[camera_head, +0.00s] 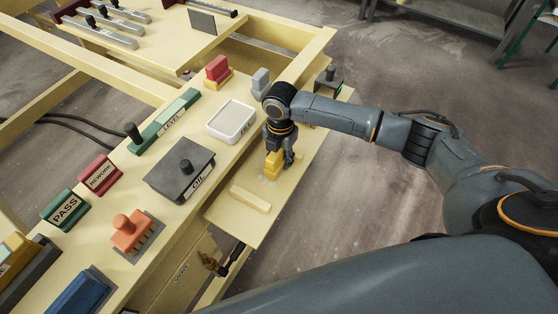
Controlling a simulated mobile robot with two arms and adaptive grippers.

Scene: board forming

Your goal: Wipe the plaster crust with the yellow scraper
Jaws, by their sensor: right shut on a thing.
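My right gripper (279,152) points down over the pale board (233,217) at the bench's front edge. It is shut on the yellow scraper (272,166), which is upright with its lower end at or just above the board. Whitish specks, seemingly the plaster crust (264,180), show beside the scraper's foot; the gripper and scraper may hide more of it. I cannot tell if the scraper touches the crust. My left gripper is not in view.
A pale yellow bar (250,198) lies on the board near the scraper. Behind are a white tray (231,121), a dark OIL box (180,167), a red-topped block (217,70) and a grey block (261,80). An orange-handled brush (130,231) stands further left.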

